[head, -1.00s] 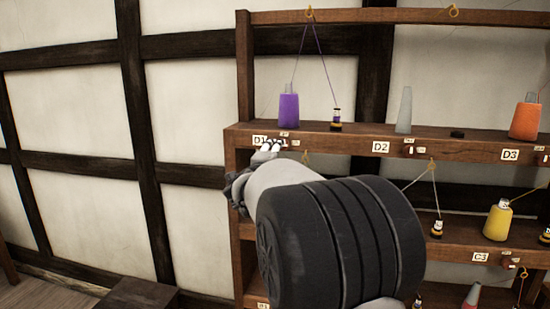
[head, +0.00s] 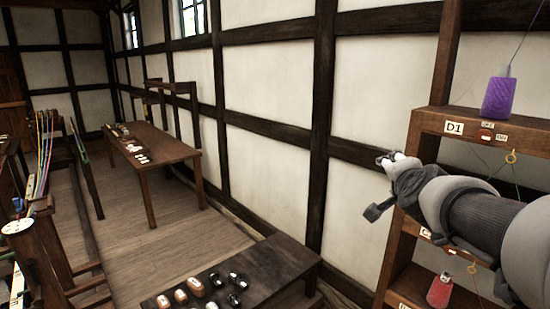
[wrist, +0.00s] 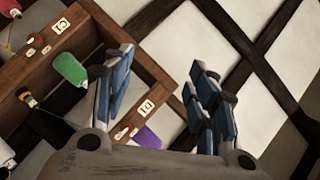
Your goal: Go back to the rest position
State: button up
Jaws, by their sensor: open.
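My gripper (head: 384,186) is at the right of the head view, at the end of my outstretched arm, in front of the left end post of the wooden rack (head: 447,60). In the wrist view its two blue-padded fingers (wrist: 163,88) stand wide apart with nothing between them. Behind them that view shows the rack (wrist: 165,85) tilted, with a green spool (wrist: 69,68) and a purple spool (wrist: 146,138). No contact between gripper and rack can be made out.
The purple spool (head: 498,97) stands on the D1 shelf, and a red spool (head: 439,291) is lower down. A low dark bench (head: 262,265) with several small items is at front centre. A long table (head: 165,152) stands further back, with open floor (head: 135,225) before it.

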jog(key=s+a+f+n+g+y+b, duration=0.2)
jog(key=s+a+f+n+g+y, duration=0.2)
jog(key=s+a+f+n, duration=0.6)
jog(key=s+a+f+n+g+b, duration=0.1)
jog(key=s+f+g, duration=0.1)
jog(key=s+f, duration=0.3)
jog(key=s+a+f+n+g+b, duration=0.1)
jog(key=s+f, duration=0.4)
jog(key=s, duration=0.5)
jog(key=s+f+n+g+b, duration=0.1)
jog(key=s+f+n+g, duration=0.1)
jog(key=s, duration=0.6)
notch_tip(320, 180, down, 3)
jog(key=shift+s+a+r+n+g, duration=0.1)
jog(key=shift+s+a+n+g, duration=0.25)
jog(key=shift+n, duration=0.25)
jog(key=shift+w, duration=0.15)
jog(key=shift+c, duration=0.2)
